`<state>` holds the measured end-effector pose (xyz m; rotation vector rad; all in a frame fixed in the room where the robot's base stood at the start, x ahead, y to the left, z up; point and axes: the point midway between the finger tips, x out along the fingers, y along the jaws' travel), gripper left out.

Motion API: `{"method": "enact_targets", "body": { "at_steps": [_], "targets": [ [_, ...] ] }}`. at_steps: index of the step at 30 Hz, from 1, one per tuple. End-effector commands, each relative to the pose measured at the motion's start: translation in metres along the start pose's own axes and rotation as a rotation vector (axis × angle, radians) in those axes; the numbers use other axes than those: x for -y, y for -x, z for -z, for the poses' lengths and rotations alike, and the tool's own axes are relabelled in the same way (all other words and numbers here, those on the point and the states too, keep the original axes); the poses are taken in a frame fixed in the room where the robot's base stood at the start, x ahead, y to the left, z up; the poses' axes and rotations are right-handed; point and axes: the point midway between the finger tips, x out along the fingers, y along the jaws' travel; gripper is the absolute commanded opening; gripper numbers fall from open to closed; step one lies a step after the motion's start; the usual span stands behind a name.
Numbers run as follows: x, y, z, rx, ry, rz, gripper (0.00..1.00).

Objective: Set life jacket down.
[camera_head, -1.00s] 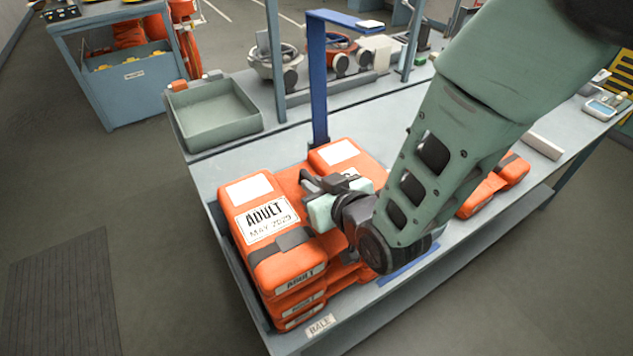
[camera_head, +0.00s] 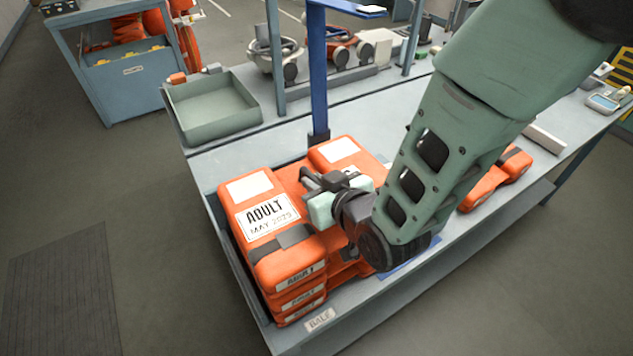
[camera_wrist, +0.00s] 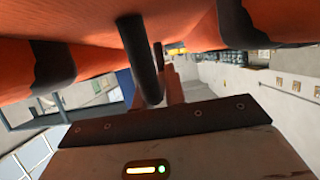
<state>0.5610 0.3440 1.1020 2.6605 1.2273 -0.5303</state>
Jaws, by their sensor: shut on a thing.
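An orange life jacket (camera_head: 262,222) with an "ADULT MAY 2029" label lies flat on top of a stack of similar orange jackets (camera_head: 303,307) at the near left corner of the bench. My gripper (camera_head: 322,184) is at the jacket's middle, between its two padded halves, and is shut on it. The fingertips are partly hidden by the gripper body and orange fabric. In the wrist view, the jacket's orange underside (camera_wrist: 85,22) fills the top of the picture, with a dark finger (camera_wrist: 140,60) against it.
A blue post (camera_head: 317,80) stands just behind the stack. A grey-green empty tray (camera_head: 212,108) sits at the bench's back left. Another orange jacket (camera_head: 490,185) lies to the right, beyond my arm. A "BALE" label (camera_head: 320,319) marks the bench's front edge.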

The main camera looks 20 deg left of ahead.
Motion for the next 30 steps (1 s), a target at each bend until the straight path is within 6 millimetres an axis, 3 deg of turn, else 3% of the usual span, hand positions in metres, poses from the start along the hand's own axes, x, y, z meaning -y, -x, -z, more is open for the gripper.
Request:
{"method": "enact_targets", "body": {
  "at_steps": [1, 3, 13, 19, 21, 30],
  "targets": [
    [0.000, 0.000, 0.001, 0.000, 0.000, 0.000, 0.18],
    [0.000, 0.000, 0.001, 0.000, 0.000, 0.000, 0.34],
    [0.000, 0.001, 0.003, 0.000, 0.000, 0.000, 0.34],
    [0.000, 0.007, 0.018, 0.000, 0.000, 0.000, 0.34],
    [0.000, 0.018, 0.010, -0.001, -0.001, 0.000, 0.34],
    [0.000, 0.076, 0.010, -0.003, 0.000, 0.000, 0.34]
  ]
}}
